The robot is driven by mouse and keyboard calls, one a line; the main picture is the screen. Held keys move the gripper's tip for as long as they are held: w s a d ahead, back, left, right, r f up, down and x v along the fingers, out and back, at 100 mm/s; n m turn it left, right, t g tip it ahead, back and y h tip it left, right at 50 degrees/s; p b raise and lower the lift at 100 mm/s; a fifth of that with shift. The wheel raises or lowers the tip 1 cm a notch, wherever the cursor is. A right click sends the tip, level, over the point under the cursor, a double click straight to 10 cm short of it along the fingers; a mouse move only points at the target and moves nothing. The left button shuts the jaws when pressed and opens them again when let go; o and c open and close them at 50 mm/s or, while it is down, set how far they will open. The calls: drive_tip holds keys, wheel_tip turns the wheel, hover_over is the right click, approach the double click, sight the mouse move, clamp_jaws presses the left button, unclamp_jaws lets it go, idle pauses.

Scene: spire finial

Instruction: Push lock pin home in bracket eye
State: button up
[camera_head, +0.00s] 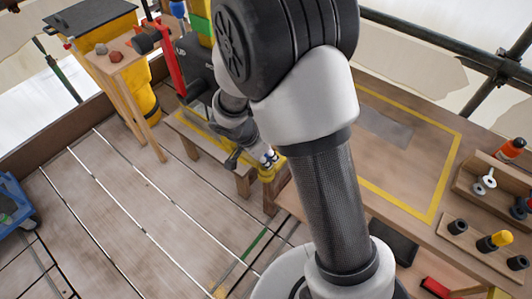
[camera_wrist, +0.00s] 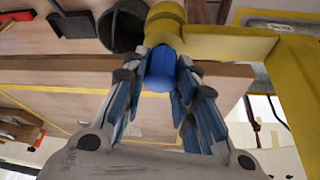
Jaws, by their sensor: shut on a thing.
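In the wrist view, the fingers of my gripper (camera_wrist: 162,62) are closed around a blue cylindrical piece (camera_wrist: 160,74), which appears to be the head of the lock pin. Directly beyond it is a yellow bracket (camera_wrist: 228,43) with a rounded yellow end (camera_wrist: 166,16), in line with the blue piece. The pin's shank and the eye's opening are hidden, so I cannot tell how deep the pin sits. In the head view, my gripper (camera_head: 268,160) is small, beside the yellow bracket (camera_head: 267,174) at the wooden bench's edge.
A dark round part (camera_wrist: 122,28) stands close left of the bracket in the wrist view. In the head view, a wooden worktable (camera_head: 400,175) with yellow tape lies right, bearing a holder block (camera_head: 478,247). A blue bin (camera_head: 14,205) is far left. The plank floor (camera_head: 130,200) is clear.

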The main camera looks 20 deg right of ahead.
drive_tip(key=shift+f, duration=0.65)
drive_tip(key=o, duration=1.2)
drive_tip(key=shift+c, duration=0.2)
drive_tip(key=v, duration=1.2)
